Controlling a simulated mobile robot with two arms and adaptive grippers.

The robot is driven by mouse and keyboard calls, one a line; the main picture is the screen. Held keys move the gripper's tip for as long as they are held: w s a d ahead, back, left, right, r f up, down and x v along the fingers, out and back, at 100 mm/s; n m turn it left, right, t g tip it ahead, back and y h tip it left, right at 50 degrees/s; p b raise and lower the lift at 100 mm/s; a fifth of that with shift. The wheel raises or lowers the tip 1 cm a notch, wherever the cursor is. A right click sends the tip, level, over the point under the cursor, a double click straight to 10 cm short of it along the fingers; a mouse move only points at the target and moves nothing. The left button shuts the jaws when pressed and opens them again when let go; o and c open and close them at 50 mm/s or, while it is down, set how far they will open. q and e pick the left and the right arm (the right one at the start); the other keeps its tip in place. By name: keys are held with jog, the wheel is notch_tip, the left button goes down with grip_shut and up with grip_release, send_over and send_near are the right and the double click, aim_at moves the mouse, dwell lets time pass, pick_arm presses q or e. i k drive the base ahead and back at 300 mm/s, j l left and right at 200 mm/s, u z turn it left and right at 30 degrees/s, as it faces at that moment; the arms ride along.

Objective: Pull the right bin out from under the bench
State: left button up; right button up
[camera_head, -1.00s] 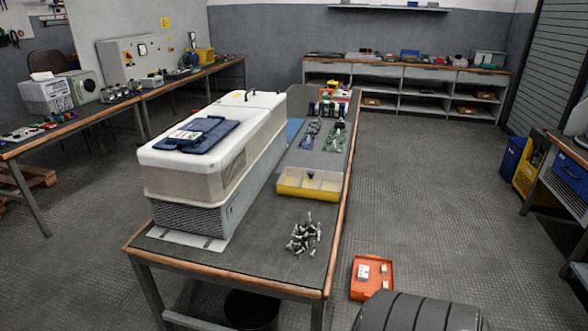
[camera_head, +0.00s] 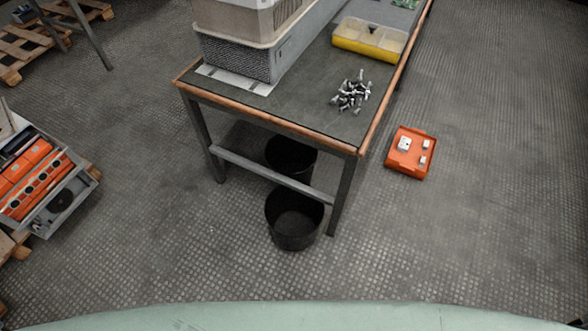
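Two black, round, open-topped bins show at the near end of the workbench (camera_head: 250,113). The nearer bin (camera_head: 294,222) stands upright on the floor by the right front leg, close to the lower crossbar, and seems to stick out partly past the bench end. The other bin (camera_head: 290,153) is farther back under the benchtop, partly hidden by the benchtop edge and the crossbar. I cannot tell which of them counts as the right bin. Neither of my grippers is in view.
Metal bolts (camera_head: 352,94) and a yellow divided tray (camera_head: 370,38) are on the benchtop. An orange tray (camera_head: 411,152) with small white parts lies on the floor right of the bench. A grey drawer (camera_head: 58,205) with orange items is at left. The floor before the bench is clear.

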aim_at(295, 160)
jog(key=i+j+z, duration=0.1)
jog(key=z, duration=0.35)
jog(key=j+z, duration=0.15)
jog(key=z, duration=0.25)
jog(key=i+j+z, duration=0.3)
jog(key=j, duration=0.5)
jog(key=j+z, duration=0.25)
jog(key=j, duration=0.5)
jog(key=j+z, duration=0.3)
jog(key=j, duration=0.55)
